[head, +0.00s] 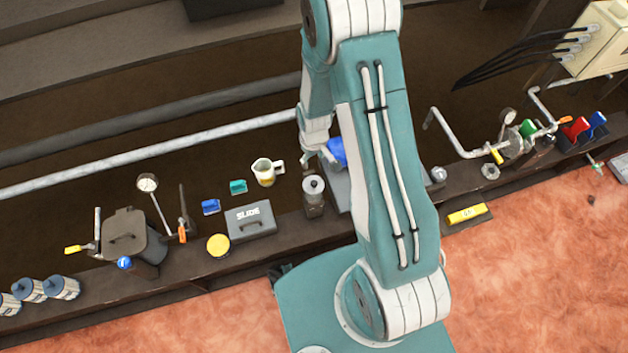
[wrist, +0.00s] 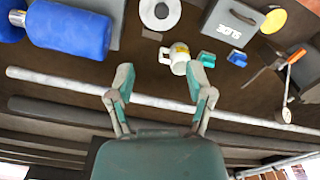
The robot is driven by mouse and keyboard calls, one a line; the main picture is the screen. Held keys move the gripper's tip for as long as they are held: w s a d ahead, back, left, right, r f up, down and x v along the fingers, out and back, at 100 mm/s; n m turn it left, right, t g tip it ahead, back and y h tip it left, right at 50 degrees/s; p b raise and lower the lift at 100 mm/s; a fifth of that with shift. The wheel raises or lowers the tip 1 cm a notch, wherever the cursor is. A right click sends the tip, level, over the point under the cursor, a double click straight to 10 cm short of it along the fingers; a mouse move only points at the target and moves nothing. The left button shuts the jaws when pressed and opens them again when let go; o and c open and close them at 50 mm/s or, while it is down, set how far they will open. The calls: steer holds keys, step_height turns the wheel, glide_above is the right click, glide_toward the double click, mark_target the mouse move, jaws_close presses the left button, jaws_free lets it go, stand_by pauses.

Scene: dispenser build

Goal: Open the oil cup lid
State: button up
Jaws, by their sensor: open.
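A small grey metal cup with a round knobbed lid (head: 313,187) stands on the dark bench ledge, just left of my arm; it looks like the oil cup, and its lid looks closed. In the wrist view its round top (wrist: 160,12) shows at the upper edge, partly cut off. My gripper (wrist: 160,80) is open and empty, its two fingers apart and clear of the cup. In the head view my gripper (head: 322,158) is small, just behind the cup and beside a blue cylinder (head: 337,151). My arm hides part of that cylinder.
The cylinder also shows in the wrist view (wrist: 70,28). A white mug (head: 266,171) stands left of the cup. A grey SLIDE box (head: 250,220), a yellow round lid (head: 218,245) and a dark pot (head: 130,235) are farther left. A long pale pipe (head: 150,153) runs behind.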

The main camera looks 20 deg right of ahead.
mark_target(314, 183)
steer(key=f, duration=1.3)
steer(key=shift+s+f, duration=0.1)
steer(key=shift+s, duration=0.2)
steer(key=shift+c, duration=0.3)
jaws_close()
